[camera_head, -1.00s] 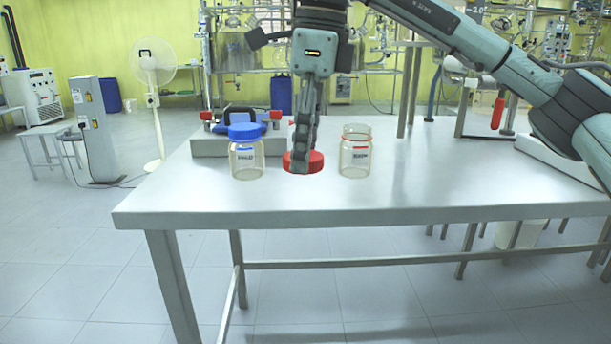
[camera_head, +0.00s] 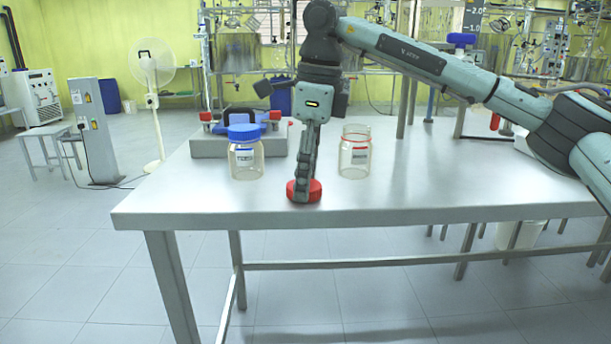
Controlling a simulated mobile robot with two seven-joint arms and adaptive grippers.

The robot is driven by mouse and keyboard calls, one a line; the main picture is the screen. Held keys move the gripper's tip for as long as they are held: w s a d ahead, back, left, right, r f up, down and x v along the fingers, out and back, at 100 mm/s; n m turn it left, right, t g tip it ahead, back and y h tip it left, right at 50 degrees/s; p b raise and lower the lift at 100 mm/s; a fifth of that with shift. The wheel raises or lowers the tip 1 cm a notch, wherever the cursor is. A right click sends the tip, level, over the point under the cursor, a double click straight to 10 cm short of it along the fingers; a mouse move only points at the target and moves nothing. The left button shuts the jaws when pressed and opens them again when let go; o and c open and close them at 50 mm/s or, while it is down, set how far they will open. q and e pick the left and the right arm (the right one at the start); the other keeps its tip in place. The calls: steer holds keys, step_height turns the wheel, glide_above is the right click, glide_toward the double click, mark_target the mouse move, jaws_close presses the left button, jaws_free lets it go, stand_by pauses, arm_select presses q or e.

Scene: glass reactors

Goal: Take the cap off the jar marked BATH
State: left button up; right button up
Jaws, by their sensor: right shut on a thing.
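My right gripper (camera_head: 304,186) is shut on a red cap (camera_head: 315,190). The cap is low at the table top near the front; I cannot tell whether it touches the surface. A clear jar (camera_head: 354,157) with a red ring at its neck and a red-marked label stands upright and uncapped to the right of the gripper. A second clear jar (camera_head: 245,161) with a blue cap (camera_head: 243,132) on it stands upright to the left. The lettering on both labels is too small to read surely. My left gripper is not in view.
The jars stand on a grey metal table (camera_head: 430,185). A grey block (camera_head: 210,146) with a blue and red device (camera_head: 240,117) sits behind the blue-capped jar. The table is clear to the right and along its front edge.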

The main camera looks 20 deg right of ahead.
mark_target(313, 185)
steer(key=shift+f, duration=0.1)
steer(key=o, duration=0.8)
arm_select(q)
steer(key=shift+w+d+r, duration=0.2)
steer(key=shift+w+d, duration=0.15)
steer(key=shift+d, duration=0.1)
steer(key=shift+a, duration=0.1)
arm_select(e)
steer(key=shift+r, duration=0.25)
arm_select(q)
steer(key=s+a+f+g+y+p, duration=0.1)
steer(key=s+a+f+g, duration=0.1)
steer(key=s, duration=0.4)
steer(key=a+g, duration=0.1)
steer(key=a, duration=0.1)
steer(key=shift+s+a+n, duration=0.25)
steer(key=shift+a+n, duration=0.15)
arm_select(e)
step_height(313, 185, up, 12)
steer(key=d, duration=0.1)
steer(key=shift+s, duration=0.35)
steer(key=shift+d+f, duration=0.1)
steer(key=shift+f, duration=0.1)
